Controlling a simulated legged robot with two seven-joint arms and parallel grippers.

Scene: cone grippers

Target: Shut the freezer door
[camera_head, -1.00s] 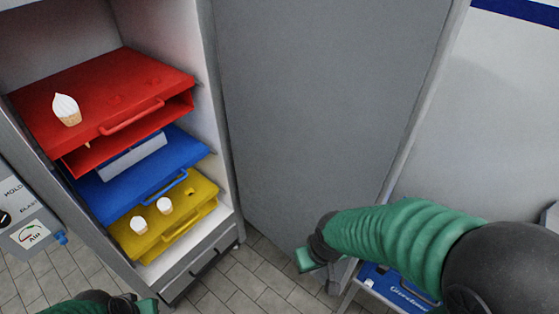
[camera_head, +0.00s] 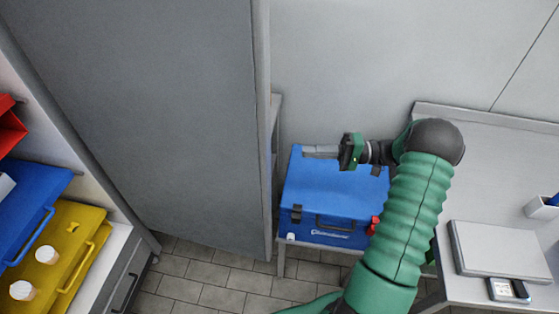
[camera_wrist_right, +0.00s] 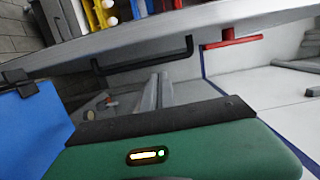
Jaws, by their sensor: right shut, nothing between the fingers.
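The freezer door (camera_head: 150,110) stands open as a tall grey panel left of centre in the head view. Part of the freezer inside shows at the far left, with a red tray (camera_head: 8,125), a blue tray (camera_head: 30,205) and a yellow tray (camera_head: 65,240). My right gripper (camera_head: 304,152) is shut and empty, right of the door's free edge, pointing left toward the door's outer side. In the right wrist view the shut fingers (camera_wrist_right: 160,88) lie below a black bar handle (camera_wrist_right: 145,62) on a grey panel, apparently the door. My left gripper is out of view.
A blue box (camera_head: 330,195) sits on a low stand beneath my right gripper. At right, a bench (camera_head: 480,150) carries a scale (camera_head: 500,250). A red handle (camera_wrist_right: 232,40) shows beside the black one. Tiled floor (camera_head: 215,270) is clear below the door.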

